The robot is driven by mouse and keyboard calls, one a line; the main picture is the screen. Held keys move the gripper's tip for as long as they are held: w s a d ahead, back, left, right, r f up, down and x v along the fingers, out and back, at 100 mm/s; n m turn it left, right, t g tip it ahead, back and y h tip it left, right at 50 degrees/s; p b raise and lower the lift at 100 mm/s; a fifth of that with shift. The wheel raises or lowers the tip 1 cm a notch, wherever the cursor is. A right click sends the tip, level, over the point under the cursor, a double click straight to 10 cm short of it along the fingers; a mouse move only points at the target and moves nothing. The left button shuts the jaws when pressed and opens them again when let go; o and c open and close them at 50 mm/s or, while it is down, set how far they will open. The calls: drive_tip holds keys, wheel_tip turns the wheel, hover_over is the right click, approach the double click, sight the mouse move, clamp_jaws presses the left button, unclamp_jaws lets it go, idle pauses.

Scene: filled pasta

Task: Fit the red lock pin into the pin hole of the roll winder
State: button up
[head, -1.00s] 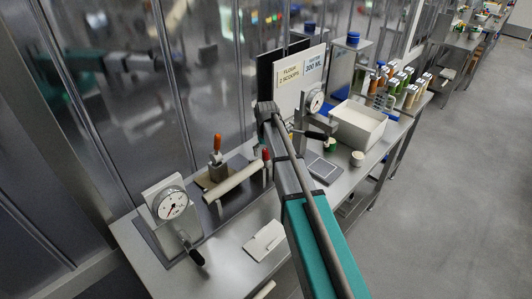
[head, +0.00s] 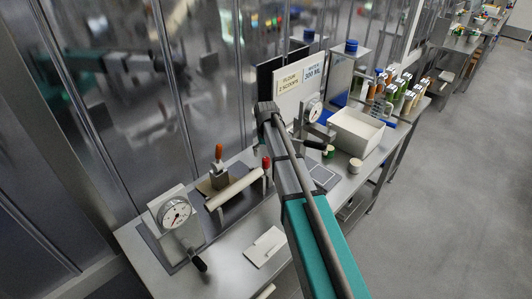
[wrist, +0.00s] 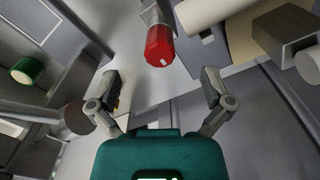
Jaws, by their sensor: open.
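The red lock pin (head: 266,162) stands upright by the right end of a pale roll on the roll winder (head: 212,206). In the wrist view the red pin (wrist: 160,46) is a red cylinder with a small white mark, joined to a grey metal part. My gripper (wrist: 163,88) is open and empty, with the red pin ahead of its fingertips and roughly centred between them, not touching. In the head view my gripper is mostly hidden behind my arm. I cannot make out the pin hole in either view.
An orange-handled tool (head: 219,152) stands behind the roll (head: 234,189). A dial gauge (head: 175,214) with a black-handled lever is at the front left. A white plate (head: 264,247) lies in front. A white bin (head: 357,133) and bottles are further right.

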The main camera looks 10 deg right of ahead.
drive_tip(key=shift+r+p, duration=1.1)
drive_tip(key=shift+r, duration=0.25)
drive_tip(key=shift+f, duration=0.1)
